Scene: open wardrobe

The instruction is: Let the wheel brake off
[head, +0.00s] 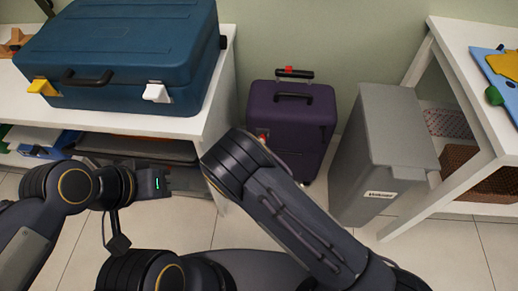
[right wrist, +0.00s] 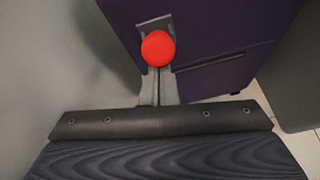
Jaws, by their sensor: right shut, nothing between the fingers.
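The purple suitcase (head: 308,105) stands upright on the floor against the wall. A red round knob (right wrist: 158,48) on a grey plate shows on its purple side in the right wrist view, and I take it for the wheel brake. A bit of red (head: 263,138) beside my arm in the head view may be this knob. My right gripper (right wrist: 160,78) is shut and empty, its fingertips right at the knob's lower edge; I cannot tell if they touch. In the head view my right arm hides it. My left gripper (head: 166,185) is by the white table; its finger gap is unclear.
A grey lidded bin (head: 375,150) stands close right of the suitcase. A white table (head: 222,75) with a blue case (head: 125,55) is on the left, and a white shelf (head: 455,65) on the right. Tiled floor shows in front.

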